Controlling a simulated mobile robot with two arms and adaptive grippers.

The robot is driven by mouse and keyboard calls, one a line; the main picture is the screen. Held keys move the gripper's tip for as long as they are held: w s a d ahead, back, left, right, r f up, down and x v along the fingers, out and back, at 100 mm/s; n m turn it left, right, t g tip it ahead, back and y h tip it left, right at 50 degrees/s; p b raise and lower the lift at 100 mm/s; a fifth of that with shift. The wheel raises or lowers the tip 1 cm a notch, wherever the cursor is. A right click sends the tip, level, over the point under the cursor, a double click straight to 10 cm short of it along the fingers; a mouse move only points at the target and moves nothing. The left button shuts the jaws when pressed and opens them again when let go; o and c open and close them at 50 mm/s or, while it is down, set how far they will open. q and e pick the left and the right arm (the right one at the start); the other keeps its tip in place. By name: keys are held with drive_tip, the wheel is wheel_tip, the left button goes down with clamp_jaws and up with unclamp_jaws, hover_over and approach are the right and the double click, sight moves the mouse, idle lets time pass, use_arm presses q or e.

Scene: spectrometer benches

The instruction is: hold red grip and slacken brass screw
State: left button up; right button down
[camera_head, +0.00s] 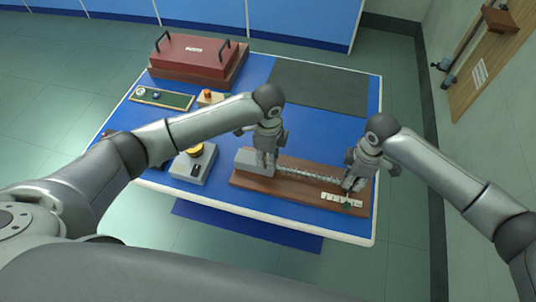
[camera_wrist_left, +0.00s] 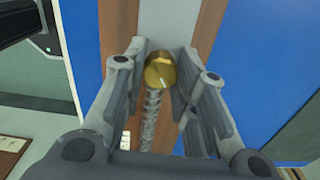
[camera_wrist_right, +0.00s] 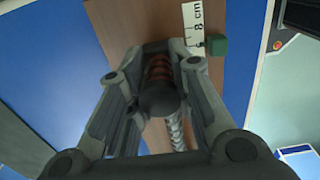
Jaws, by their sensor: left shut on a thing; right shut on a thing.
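A coiled silver spring (camera_head: 310,174) runs above a brown wooden base (camera_head: 300,193), between a grey block (camera_head: 243,158) and my right gripper. My left gripper (camera_head: 263,161) is over the spring's left end. In the left wrist view the brass screw (camera_wrist_left: 160,72) sits between its fingers, which are shut on it. My right gripper (camera_head: 354,182) is at the spring's right end. In the right wrist view the red grip (camera_wrist_right: 158,68) lies between its shut fingers, a dark round end nearer the camera. In the head view the fingers hide both the screw and the grip.
A white cm scale (camera_wrist_right: 194,28) and a small green block (camera_wrist_right: 217,46) lie beside the right gripper. A grey box with a yellow knob (camera_head: 194,161) stands left of the base. A red case (camera_head: 192,56) and a dark mat (camera_head: 320,87) are at the back.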

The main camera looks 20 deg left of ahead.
use_arm(q)
drive_tip(key=shift+n, duration=0.5)
drive_tip(key=n, duration=0.4)
drive_tip(key=shift+r+n, duration=0.1)
drive_tip(key=shift+n, duration=0.2)
drive_tip(key=shift+w+n, duration=0.15)
drive_tip(key=shift+n, duration=1.75)
drive_tip(key=o, duration=1)
drive_tip(key=shift+w, duration=0.1)
drive_tip(key=shift+o, duration=0.2)
use_arm(e)
drive_tip(key=shift+w, duration=0.1)
